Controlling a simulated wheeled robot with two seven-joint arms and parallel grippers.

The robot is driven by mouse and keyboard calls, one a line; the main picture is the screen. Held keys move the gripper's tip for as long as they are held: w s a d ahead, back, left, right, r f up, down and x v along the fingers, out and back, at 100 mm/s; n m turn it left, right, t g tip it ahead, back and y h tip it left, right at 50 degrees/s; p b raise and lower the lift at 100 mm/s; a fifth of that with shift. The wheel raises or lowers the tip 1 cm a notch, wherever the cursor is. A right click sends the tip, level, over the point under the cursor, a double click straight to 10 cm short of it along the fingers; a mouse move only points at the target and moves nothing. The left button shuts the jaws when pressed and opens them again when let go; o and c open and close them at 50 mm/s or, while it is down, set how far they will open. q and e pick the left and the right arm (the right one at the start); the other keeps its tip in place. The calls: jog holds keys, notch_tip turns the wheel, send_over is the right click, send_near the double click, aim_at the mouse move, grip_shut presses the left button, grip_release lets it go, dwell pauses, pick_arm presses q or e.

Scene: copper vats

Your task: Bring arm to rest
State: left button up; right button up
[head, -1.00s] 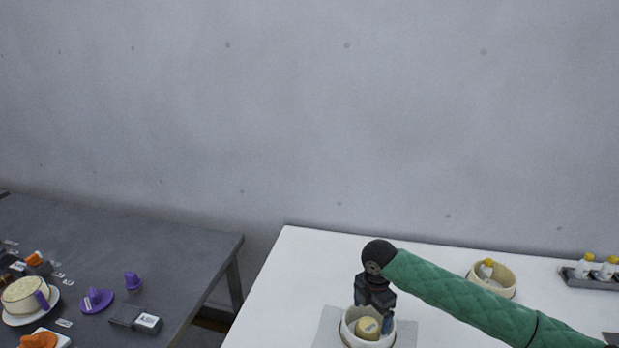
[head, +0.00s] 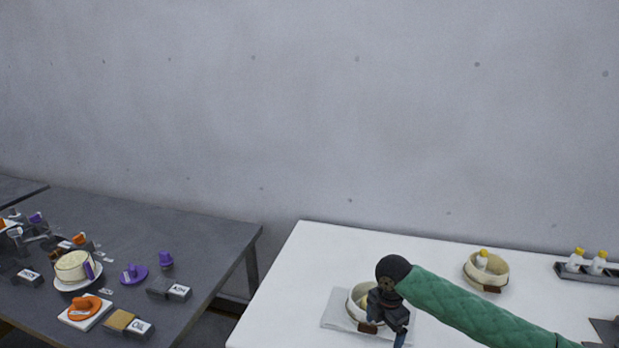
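My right arm, in green padding, comes in from the right in the head view. Its dark gripper (head: 394,338) points down at the near right side of a cream bowl (head: 353,302) and covers part of it. I cannot tell whether the gripper touches the bowl, or whether its fingers are open or shut. Something yellowish shows inside the bowl, mostly hidden by the gripper. The bowl stands on a grey mat (head: 335,318) on the white table (head: 290,290). My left gripper is not in view.
A second cream bowl (head: 500,270) with a yellow-capped bottle stands further back. A grey tray (head: 568,273) of bottles is at the far right. A dark table (head: 195,235) at left carries a cake (head: 72,266), purple pieces and orange pieces. The white table's back left is clear.

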jog(key=s+a+f+m+t+y, duration=0.1)
jog(key=s+a+f+m+y, duration=0.2)
jog(key=s+a, duration=0.35)
jog(key=s+a+f+m+t, duration=0.1)
jog(key=s+a+f+m, duration=0.35)
jog(key=s, duration=0.35)
jog(key=s+d+f+m+t+h, duration=0.1)
jog(key=s+d+m, duration=0.55)
jog(key=s, duration=0.35)
jog(key=s+d+f+m+t+h, duration=0.1)
jog(key=s+d+m+h, duration=0.1)
jog(key=s+d+m, duration=0.55)
notch_tip(320, 180, down, 26)
jog(key=a+r+g, duration=0.1)
jog(key=a, duration=0.2)
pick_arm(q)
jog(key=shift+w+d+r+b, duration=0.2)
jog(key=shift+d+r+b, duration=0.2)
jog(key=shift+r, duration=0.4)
pick_arm(e)
jog(key=s+f, duration=0.4)
jog(key=f, duration=0.8)
jog(key=s+f+g, duration=0.1)
jog(key=s+f, duration=0.3)
jog(key=f, duration=0.8)
